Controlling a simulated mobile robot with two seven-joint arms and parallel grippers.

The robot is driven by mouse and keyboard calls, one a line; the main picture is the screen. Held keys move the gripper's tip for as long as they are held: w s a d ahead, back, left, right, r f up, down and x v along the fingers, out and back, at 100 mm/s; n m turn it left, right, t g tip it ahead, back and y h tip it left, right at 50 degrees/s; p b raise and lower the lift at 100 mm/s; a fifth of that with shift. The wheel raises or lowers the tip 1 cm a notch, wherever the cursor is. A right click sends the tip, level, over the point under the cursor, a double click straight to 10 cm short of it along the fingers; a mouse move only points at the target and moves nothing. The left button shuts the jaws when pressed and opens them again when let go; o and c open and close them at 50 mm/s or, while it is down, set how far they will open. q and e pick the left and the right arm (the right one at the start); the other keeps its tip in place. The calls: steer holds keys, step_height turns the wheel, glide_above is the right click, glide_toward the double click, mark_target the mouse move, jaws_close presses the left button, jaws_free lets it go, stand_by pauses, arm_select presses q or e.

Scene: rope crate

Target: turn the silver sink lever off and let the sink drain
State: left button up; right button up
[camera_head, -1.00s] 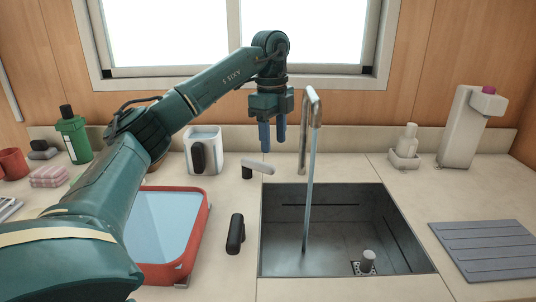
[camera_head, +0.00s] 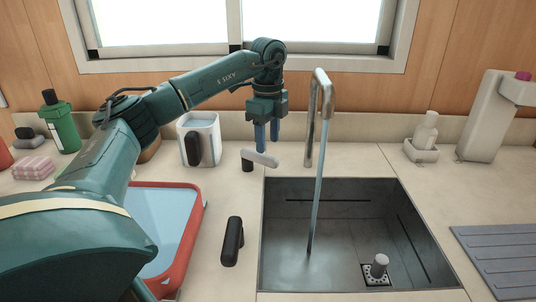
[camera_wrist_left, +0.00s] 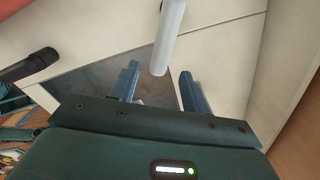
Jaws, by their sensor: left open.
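The silver sink lever (camera_head: 262,159) is a pale bar on a dark base at the sink's back left corner. My left gripper (camera_head: 267,148) points down at it, fingers open. In the left wrist view the lever (camera_wrist_left: 170,38) reaches between the open fingers; I cannot tell whether they touch it. The silver faucet (camera_head: 312,110) pours a stream of water (camera_head: 316,190) into the dark grey sink (camera_head: 335,235). My right gripper is not in view.
A black lever (camera_head: 232,242) stands left of the sink, beside a red-rimmed tub (camera_head: 190,235) partly behind my arm. A white jug (camera_head: 208,140) is behind. A soap bottle (camera_head: 426,130), white dispenser (camera_head: 485,125) and grey ridged mat (camera_head: 500,258) are at right.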

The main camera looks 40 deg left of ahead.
mark_target(268, 156)
arm_select(q)
steer(key=shift+f, duration=2.4)
jaws_close()
